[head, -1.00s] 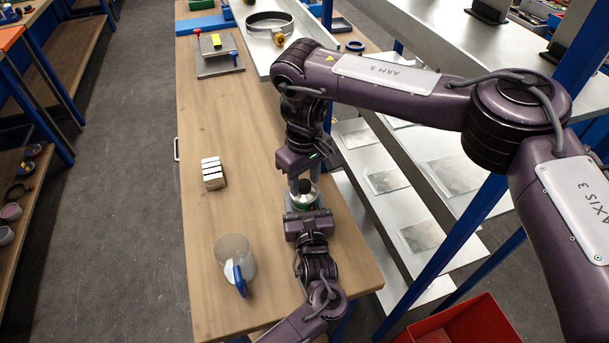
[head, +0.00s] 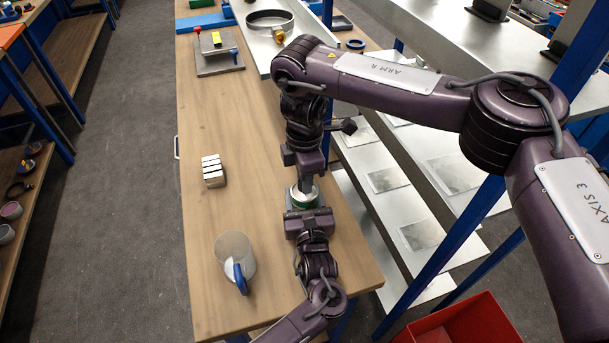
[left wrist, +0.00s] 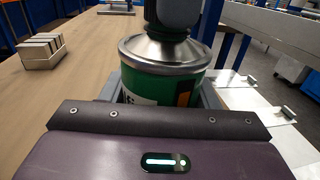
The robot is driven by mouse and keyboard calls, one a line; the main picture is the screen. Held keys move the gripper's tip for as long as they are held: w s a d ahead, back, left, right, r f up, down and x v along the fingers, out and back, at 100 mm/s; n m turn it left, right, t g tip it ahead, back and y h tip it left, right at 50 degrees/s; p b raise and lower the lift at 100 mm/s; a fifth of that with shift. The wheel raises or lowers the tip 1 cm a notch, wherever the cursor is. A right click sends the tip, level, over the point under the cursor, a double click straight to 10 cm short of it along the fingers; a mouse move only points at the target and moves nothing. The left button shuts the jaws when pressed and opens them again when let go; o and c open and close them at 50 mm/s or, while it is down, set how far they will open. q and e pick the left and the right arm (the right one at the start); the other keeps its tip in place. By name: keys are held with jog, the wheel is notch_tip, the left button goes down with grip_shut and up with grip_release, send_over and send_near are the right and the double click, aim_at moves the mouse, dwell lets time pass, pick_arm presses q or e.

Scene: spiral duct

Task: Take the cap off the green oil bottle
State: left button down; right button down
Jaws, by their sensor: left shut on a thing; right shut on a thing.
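The green oil bottle (head: 307,205) stands upright near the right edge of the wooden bench, with a silver shoulder on top. It also shows in the left wrist view (left wrist: 150,86). My left gripper (head: 305,201) is shut around the bottle's body from the near side. My right gripper (head: 304,184) points down from above and is shut at the bottle's neck. In the left wrist view its grey fingers (left wrist: 173,22) sit right over the silver shoulder. The cap is hidden by these fingers, so I cannot see how it sits on the neck.
A plate with a red knob and a yellow block (head: 217,52) lies farther back. Metal shelves and blue posts stand close on the right.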

jog(key=n, duration=0.7)
jog(key=shift+w, duration=0.1)
jog(key=n, duration=1.5)
jog(key=shift+r+n, duration=0.1)
jog(key=shift+n, duration=0.3)
jog(key=shift+r, duration=0.2)
jog(key=shift+r, duration=0.9)
